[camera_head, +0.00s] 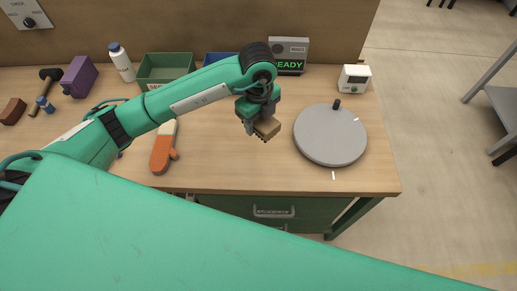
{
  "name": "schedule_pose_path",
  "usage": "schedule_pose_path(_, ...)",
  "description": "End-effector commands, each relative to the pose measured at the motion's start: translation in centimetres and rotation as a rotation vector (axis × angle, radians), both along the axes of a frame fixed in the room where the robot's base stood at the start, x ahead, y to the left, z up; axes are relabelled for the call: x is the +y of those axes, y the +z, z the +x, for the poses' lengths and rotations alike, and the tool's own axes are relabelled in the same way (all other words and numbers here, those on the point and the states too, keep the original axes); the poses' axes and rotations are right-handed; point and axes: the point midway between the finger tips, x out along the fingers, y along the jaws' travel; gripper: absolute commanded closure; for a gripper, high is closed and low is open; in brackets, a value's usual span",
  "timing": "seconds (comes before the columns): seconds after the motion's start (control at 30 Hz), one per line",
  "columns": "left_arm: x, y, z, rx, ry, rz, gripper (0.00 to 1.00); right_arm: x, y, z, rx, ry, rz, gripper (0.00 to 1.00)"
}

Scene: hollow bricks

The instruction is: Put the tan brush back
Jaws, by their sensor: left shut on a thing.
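My left gripper (259,122) reaches in from the left over the workbench, pointing down. It is shut on a tan block-like piece (267,129), which appears to be the tan brush, with a dark jagged lower edge. The brush is just left of the round grey disc (330,136). I cannot tell how high it is above the bench top (220,172). The gripper hides part of the brush. My right gripper is not in view.
An orange and white tool (160,155) lies left of the gripper. A green bin (152,76), a blue bin (212,57) and a display reading "READY" (290,48) stand behind. A white device (354,79) stands back right. The bench front between tool and disc is clear.

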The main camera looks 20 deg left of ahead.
Motion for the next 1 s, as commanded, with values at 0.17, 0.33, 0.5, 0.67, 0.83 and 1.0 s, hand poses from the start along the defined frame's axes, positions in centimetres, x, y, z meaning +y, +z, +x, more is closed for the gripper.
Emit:
schedule_pose_path(0.17, 0.1, -4.6, -0.2, 0.006, 0.001, 0.002, 0.72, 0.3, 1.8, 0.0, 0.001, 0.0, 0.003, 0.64)
schedule_pose_path(0.33, 0.1, -8.8, -0.1, 0.004, 0.0, 0.002, 0.72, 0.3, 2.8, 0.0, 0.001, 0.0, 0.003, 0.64)
schedule_pose_path(0.5, 0.1, -11.3, 0.0, 0.0, -0.001, 0.001, 0.72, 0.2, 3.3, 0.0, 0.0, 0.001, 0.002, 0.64)
schedule_pose_path(0.67, 0.1, -12.7, -0.1, 0.003, -0.002, 0.001, 0.72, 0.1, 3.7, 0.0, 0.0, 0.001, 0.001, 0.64)
schedule_pose_path(0.83, 0.0, -15.0, 0.0, 0.002, -0.002, 0.001, 0.72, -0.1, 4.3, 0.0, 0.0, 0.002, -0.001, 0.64)
schedule_pose_path(1.0, 0.0, -15.6, 0.0, -0.001, -0.003, 0.0, 0.72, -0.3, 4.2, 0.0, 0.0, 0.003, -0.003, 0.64)
